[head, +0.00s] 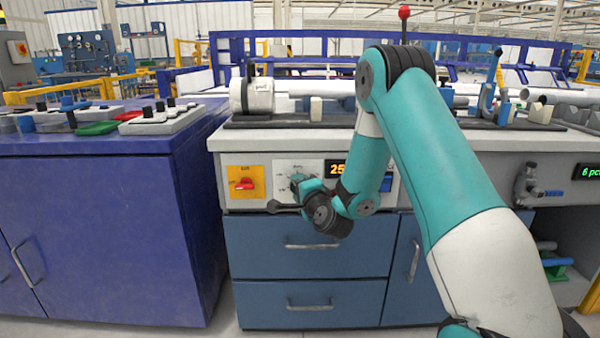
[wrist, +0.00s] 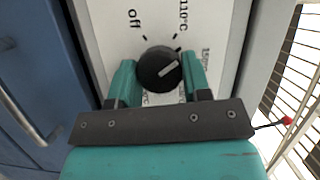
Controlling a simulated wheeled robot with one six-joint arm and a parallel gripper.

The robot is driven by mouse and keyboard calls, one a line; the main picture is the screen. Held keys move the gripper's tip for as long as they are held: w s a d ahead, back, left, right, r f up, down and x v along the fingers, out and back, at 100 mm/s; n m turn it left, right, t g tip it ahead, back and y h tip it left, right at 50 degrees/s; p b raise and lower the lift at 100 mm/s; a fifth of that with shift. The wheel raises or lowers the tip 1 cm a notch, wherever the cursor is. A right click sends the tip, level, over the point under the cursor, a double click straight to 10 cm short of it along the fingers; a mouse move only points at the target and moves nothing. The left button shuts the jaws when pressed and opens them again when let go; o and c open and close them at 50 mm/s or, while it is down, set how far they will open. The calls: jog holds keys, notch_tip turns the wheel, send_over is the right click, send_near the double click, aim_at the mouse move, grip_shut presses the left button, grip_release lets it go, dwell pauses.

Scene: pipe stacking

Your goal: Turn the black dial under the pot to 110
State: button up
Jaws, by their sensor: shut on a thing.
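The black dial (wrist: 160,68) sits on a white panel in the wrist view. Its white pointer line points right and slightly up, clockwise of the "110°C" mark (wrist: 182,17). The "off" mark (wrist: 135,18) is at upper left. Other labels are partly covered by the fingers. My gripper (wrist: 160,76) is shut on the dial, one teal finger on each side. In the head view my gripper (head: 299,183) is at the front panel and hides the dial. A white cylindrical housing (head: 258,96) stands on the bench above; I see no clear pot.
A display (head: 337,169) beside the dial shows "25", the rest hidden by my arm. A red switch on an orange plate (head: 245,184) is left of the dial. Blue drawers (head: 310,246) lie below. A blue cabinet (head: 100,200) stands at left.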

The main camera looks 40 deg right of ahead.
jog(key=shift+a+r+n+g+p, duration=0.1)
jog(key=shift+r+n+g+p, duration=0.45)
jog(key=shift+p, duration=1.5)
jog(key=shift+f+n+p, duration=0.2)
jog(key=shift+n+p, duration=0.25)
jog(key=shift+p, duration=1.3)
jog(key=n+p, duration=0.1)
jog(key=p, duration=0.6)
jog(key=shift+w+r, duration=0.3)
jog(key=shift+r, duration=0.1)
jog(key=p, duration=0.3)
jog(key=shift+g+p, duration=0.25)
jog(key=shift+p, duration=0.05)
jog(key=p, duration=0.4)
jog(key=shift+f+n, duration=0.35)
jog(key=shift+n, duration=0.05)
jog(key=shift+s+f+p, duration=0.25)
jog(key=shift+p, duration=0.1)
jog(key=o, duration=0.9)
